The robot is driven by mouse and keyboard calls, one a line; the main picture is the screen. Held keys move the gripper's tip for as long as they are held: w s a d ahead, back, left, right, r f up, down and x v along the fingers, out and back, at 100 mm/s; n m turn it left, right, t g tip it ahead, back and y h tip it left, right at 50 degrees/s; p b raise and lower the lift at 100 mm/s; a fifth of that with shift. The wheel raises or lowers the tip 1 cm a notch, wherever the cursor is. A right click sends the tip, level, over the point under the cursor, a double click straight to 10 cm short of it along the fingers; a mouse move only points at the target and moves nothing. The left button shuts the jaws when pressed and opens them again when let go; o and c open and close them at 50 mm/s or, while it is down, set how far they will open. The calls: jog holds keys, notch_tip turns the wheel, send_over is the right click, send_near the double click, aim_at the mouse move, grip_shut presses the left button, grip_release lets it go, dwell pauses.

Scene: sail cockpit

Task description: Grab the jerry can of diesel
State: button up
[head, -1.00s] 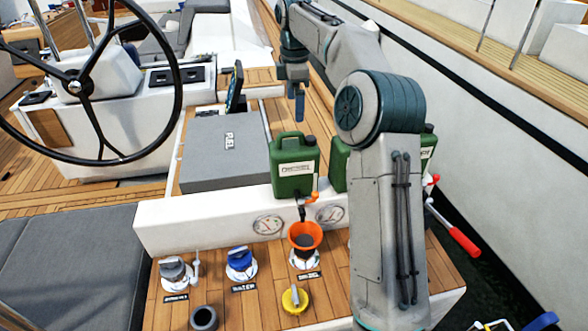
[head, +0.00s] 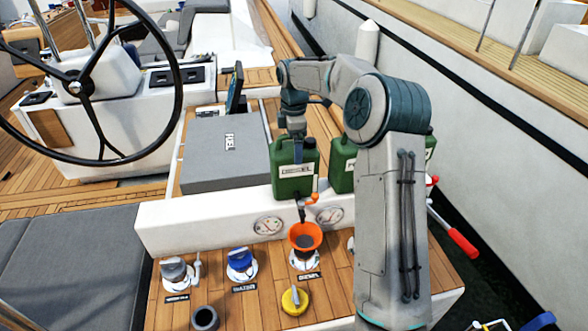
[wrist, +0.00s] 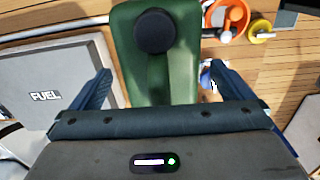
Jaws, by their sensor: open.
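A green jerry can (head: 293,185) with a white label stands on the white ledge left of my arm; the label is partly covered and its visible end seems to read "EL". My gripper (head: 298,148) is at the top of this can, coming from above. In the wrist view the can (wrist: 184,75) and its black cap lie between the two blue fingers of my gripper (wrist: 160,72). The fingers are spread, with a gap on each side of the can. Another green can (head: 341,165) stands to the right, partly hidden by my arm.
A grey box marked FUEL (head: 222,155) lies left of the can. In front are an orange funnel (head: 305,236), a blue cap (head: 240,260) and a yellow cap (head: 294,300). A steering wheel (head: 180,85) stands at left. A third green can (head: 431,146) shows behind my arm.

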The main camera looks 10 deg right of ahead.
jog(key=shift+f, duration=0.4)
jog(key=c, duration=1.6)
jog(key=shift+r, duration=0.1)
jog(key=c, duration=0.4)
jog(key=shift+r, duration=0.1)
